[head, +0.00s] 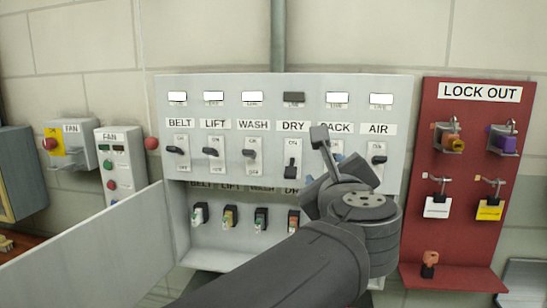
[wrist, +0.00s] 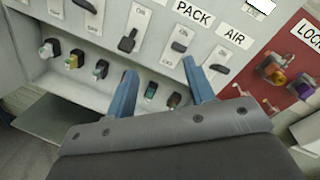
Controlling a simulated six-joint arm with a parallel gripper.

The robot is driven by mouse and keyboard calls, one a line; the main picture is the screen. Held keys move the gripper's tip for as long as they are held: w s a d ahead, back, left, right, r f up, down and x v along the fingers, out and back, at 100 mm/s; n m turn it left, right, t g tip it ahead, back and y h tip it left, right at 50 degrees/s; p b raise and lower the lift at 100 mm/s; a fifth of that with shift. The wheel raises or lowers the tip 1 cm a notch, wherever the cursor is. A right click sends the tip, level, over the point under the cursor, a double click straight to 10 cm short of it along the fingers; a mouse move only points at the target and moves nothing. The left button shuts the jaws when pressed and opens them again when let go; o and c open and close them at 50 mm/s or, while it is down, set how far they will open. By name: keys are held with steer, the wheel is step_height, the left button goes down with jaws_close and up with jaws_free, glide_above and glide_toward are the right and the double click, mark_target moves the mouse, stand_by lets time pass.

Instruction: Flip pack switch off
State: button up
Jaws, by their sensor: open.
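The PACK switch (wrist: 179,46) sits on the grey panel below its PACK label (wrist: 193,12) in the wrist view. Its lever stands out like that of the AIR switch (head: 378,160), while the DRY switch (head: 291,172) lever points down. In the head view my gripper covers most of the PACK switch and part of its label; the lamp (head: 337,99) above is lit. My gripper (wrist: 158,66) is open and empty, its two blue fingers apart. In the wrist view the fingertips are below the PACK switch, on either side; contact cannot be told.
A row of coloured keys (head: 230,216) lies below the switches, beside an open panel door (head: 90,250) at the left. A red LOCK OUT board (head: 472,180) with hanging padlocks stands at the right. Fan boxes (head: 112,165) are on the left wall.

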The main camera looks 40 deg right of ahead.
mark_target(335, 159)
steer(key=w+d+m+h, duration=0.1)
steer(key=w+d+m, duration=0.2)
steer(key=d, duration=0.1)
steer(key=w+d+f+m, duration=0.1)
steer(key=w+d+m, duration=0.2)
steer(key=w+d+m+g+h, duration=0.1)
steer(key=w+d+m, duration=0.2)
steer(key=d, duration=0.1)
steer(key=shift+d+f+h, duration=0.25)
steer(key=shift+d+h, duration=0.05)
steer(key=shift+d, duration=0.05)
stand_by(0.4)
steer(key=shift+c, duration=0.2)
steer(key=c, duration=1)
